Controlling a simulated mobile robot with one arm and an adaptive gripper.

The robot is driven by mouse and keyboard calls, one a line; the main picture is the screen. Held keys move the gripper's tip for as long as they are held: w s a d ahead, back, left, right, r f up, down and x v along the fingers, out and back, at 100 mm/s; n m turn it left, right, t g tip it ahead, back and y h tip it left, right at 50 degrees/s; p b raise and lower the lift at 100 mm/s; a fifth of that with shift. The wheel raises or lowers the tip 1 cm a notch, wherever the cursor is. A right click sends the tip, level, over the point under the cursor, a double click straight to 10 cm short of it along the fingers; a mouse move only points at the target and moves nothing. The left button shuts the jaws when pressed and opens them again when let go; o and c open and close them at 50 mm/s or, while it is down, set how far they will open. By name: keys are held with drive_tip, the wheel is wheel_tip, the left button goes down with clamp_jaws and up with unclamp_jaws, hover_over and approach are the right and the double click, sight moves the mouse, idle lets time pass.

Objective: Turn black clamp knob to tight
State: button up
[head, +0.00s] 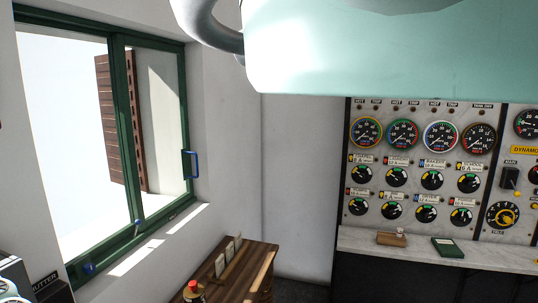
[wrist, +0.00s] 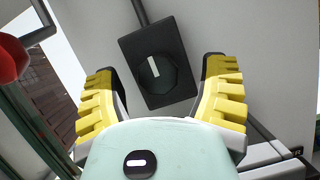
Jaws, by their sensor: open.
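A black knob (wrist: 157,74) with a white pointer line sits on a dark rectangular plate (wrist: 135,46) in the wrist view. The pointer stands nearly upright in the picture, tilted slightly. I see no tight mark and cannot tell for certain that this is the clamp knob. My gripper (wrist: 158,70) is open, its yellow ribbed fingers to the left and right of the knob, apart from it. The distance to the knob is unclear. The fingers do not show in the head view, where a pale green part of my arm fills the top.
A green-framed window (head: 131,130) with a blue handle (head: 190,164) stands left in the head view. A wooden cabinet (head: 235,270) is below it. A gauge panel (head: 415,170) with a pale ledge (head: 350,241) is at right. A red rounded thing (wrist: 10,58) is near the left finger.

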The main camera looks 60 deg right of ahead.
drive_tip(key=shift+w+r+p, duration=0.55)
drive_tip(key=shift+w+p, duration=0.1)
drive_tip(key=shift+p, duration=0.45)
drive_tip(key=shift+w+a+f+p, duration=0.1)
drive_tip(key=shift+w+a+p, duration=0.15)
drive_tip(key=shift+p, duration=0.1)
drive_tip(key=shift+a+f, duration=0.1)
drive_tip(key=shift+f, duration=0.05)
drive_tip(key=c, duration=1.2)
